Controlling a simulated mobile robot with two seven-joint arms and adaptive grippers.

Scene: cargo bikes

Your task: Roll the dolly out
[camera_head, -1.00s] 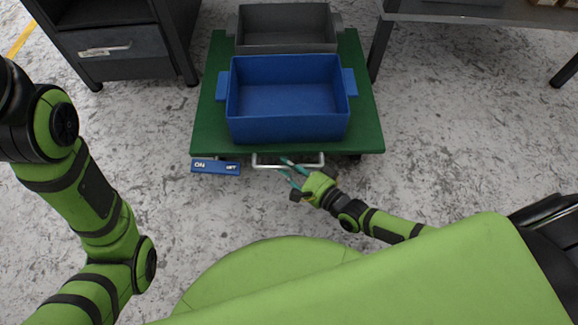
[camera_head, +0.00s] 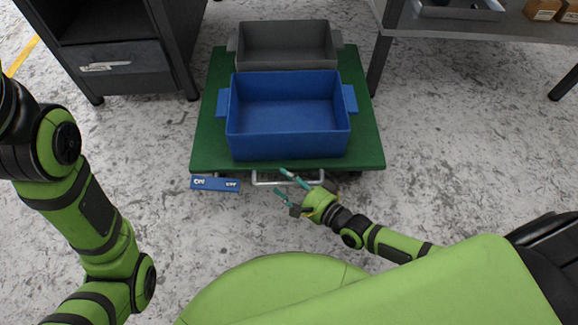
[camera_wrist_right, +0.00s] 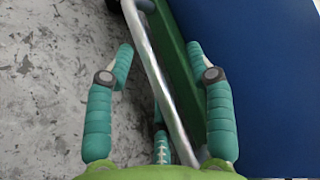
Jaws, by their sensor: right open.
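The dolly (camera_head: 203,155) is a flat green platform on the floor, carrying a blue bin (camera_head: 287,142) in front and a grey bin (camera_head: 287,58) behind. A pale metal handle (camera_head: 268,183) runs along its near edge. In the right wrist view, the handle bar (camera_wrist_right: 155,75) passes between the spread teal fingers (camera_wrist_right: 160,58), with gaps showing on both sides. My left arm shows at the left, but its gripper is out of view.
A blue plate marked ON and OFF (camera_head: 215,184) sits at the dolly's near left edge. A dark cabinet (camera_head: 120,68) stands to the left and a grey table (camera_head: 480,28) to the right. Speckled floor is clear on both sides of the dolly.

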